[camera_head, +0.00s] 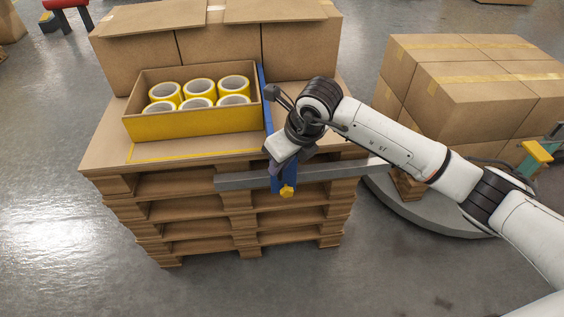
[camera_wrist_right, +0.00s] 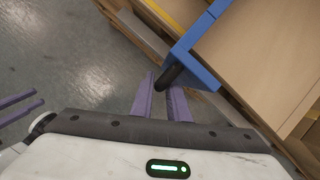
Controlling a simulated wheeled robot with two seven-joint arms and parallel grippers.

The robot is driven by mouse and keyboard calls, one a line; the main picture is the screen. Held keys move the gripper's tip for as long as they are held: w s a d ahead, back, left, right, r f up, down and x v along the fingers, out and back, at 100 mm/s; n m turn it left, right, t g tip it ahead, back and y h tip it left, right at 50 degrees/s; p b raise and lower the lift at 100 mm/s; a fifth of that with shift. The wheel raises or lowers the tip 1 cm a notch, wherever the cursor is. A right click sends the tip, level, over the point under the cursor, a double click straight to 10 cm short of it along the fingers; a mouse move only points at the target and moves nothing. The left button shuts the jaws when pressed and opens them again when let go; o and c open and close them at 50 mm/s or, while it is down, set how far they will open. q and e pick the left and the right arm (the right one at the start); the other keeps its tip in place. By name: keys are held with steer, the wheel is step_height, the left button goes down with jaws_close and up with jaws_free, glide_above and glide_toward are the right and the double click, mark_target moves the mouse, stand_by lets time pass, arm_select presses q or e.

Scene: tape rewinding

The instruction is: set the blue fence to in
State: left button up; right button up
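The blue fence (camera_head: 267,98) runs along the right side of the cardboard tray of tape rolls, atop the pallet stack. In the right wrist view the blue fence (camera_wrist_right: 196,72) carries a dark handle (camera_wrist_right: 170,77). Two parallel purple bars (camera_wrist_right: 20,107) at the left edge look like my left gripper's fingers, apart and empty.
The open tray (camera_head: 190,123) holds several yellow-and-white tape rolls. Cardboard boxes (camera_head: 220,42) stand behind it. More boxes (camera_head: 480,90) stand on a round grey platform (camera_head: 437,216) at the right. The floor left of the pallets (camera_head: 190,219) is clear.

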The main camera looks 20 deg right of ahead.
steer(key=shift+r, duration=0.1)
steer(key=p+v, duration=0.1)
steer(key=v, duration=0.9)
steer(key=shift+r, duration=0.1)
